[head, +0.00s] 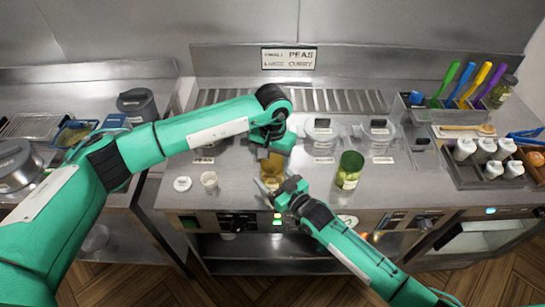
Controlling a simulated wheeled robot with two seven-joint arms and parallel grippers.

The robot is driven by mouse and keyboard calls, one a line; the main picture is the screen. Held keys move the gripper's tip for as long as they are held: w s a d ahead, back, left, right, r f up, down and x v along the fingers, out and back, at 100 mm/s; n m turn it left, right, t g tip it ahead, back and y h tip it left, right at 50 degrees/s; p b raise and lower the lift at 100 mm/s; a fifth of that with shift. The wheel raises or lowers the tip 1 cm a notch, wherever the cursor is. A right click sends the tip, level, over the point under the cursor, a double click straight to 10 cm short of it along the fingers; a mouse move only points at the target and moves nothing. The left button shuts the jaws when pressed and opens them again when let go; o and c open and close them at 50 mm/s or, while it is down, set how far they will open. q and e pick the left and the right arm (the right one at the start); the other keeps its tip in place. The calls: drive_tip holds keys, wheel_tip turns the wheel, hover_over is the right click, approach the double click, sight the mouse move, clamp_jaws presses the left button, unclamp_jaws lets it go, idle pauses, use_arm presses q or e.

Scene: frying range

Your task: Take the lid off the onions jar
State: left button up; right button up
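An amber jar (271,168) stands near the front edge of the steel counter, between my two grippers. I cannot read a label on it. My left gripper (271,150) points down right over the jar's top and hides it, so I cannot see a lid or whether the fingers are closed on one. My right gripper (272,186) comes in low from the front right, its fingers at the jar's lower part. I cannot tell whether they clamp it. Another jar (347,179), with a green lid and pale green contents, stands upright to the right.
A small white cup (209,180) and a white round disc (182,184) lie left of the jar. Clear lidded tubs (322,135) stand behind. A caddy of coloured-handled tools (440,113) and a tray of white-capped bottles (465,174) are at the right.

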use_arm(q)
drive_tip(key=c, duration=0.6)
drive_tip(key=n, duration=0.6)
drive_tip(key=shift+n, duration=0.4)
drive_tip(key=n, duration=0.4)
drive_tip(key=shift+n, duration=0.3)
drive_tip(key=n, duration=0.7)
drive_tip(key=shift+n, duration=0.4)
drive_tip(key=n, duration=0.3)
drive_tip(key=shift+r, duration=0.1)
drive_tip(key=n, duration=2)
drive_tip(key=shift+n, duration=0.4)
drive_tip(key=n, duration=1.1)
drive_tip(key=shift+r, duration=0.1)
